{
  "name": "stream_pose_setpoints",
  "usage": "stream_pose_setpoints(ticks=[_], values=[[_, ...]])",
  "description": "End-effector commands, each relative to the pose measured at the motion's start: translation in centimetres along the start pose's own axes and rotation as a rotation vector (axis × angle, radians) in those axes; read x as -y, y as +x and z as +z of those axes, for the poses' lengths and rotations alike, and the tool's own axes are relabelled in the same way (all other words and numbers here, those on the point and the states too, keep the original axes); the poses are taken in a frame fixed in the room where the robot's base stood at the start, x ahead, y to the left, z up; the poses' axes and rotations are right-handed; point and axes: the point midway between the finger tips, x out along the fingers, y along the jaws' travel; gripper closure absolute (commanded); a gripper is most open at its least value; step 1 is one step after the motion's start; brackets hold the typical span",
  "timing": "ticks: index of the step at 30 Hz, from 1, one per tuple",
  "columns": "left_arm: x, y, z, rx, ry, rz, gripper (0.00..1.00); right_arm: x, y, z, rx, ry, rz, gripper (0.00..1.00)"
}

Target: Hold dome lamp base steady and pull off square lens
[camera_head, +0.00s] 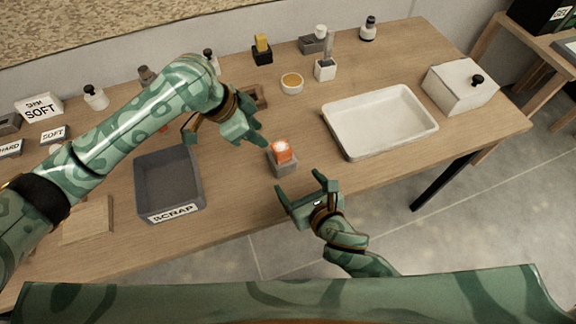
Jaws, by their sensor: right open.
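The dome lamp stands on the table near the middle of the head view. It has an orange square lens (282,152) with a bright white patch on top, seated on a grey base block (285,168). My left gripper (257,141) is just left of and above the lens in the picture, with its fingers angled down toward it. I see no clear contact, and its finger gap is hard to make out. My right gripper (299,191) is open and empty, below the lamp near the table's front edge, fingers pointing up toward the base.
A grey SCRAP bin (196,178) stands to the left. A white tray (338,143) and a white box with a black knob (462,86) are to the right. A small amber dish (292,82) and a white holder (325,70) stand behind the lamp.

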Motion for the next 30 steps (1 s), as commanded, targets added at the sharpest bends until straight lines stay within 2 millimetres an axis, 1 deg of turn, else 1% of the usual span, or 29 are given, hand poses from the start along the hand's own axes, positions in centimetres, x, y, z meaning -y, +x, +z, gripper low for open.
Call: stream_pose_setpoints(ticks=[1,6,9,12,15,18,26,27,29,30], values=[[0.0,0.0,0.0,0.000,0.000,0.000,0.64,0.0,1.3,0.1,0.000,0.003,-0.002,0.20],[0.0,0.0,0.0,0.000,0.000,0.000,0.64,0.0,5.2,0.1,0.000,0.004,-0.001,0.20],[0.0,0.0,0.0,0.000,0.000,0.000,0.64,-0.1,7.1,0.0,-0.001,0.004,0.000,0.20],[0.0,0.0,0.0,0.000,0.000,0.000,0.64,0.0,8.5,0.0,-0.001,0.003,-0.001,0.20],[0.0,0.0,0.0,0.000,0.000,0.000,0.64,0.0,9.4,0.0,-0.002,0.004,0.000,0.20],[0.0,0.0,0.0,0.000,0.000,0.000,0.64,0.0,9.8,-0.1,-0.002,0.003,0.000,0.20],[0.0,0.0,0.0,0.000,0.000,0.000,0.64,0.0,9.8,-0.1,-0.001,0.003,0.000,0.20],[0.0,0.0,0.0,0.000,0.000,0.000,0.64,0.0,9.8,-0.1,-0.002,0.002,0.000,0.31],[0.0,0.0,0.0,0.000,0.000,0.000,0.64,0.0,9.8,-0.1,-0.002,0.003,0.000,0.48],[0.0,0.0,0.0,0.000,0.000,0.000,0.64,0.0,9.8,-0.1,-0.002,0.003,0.000,0.59]])
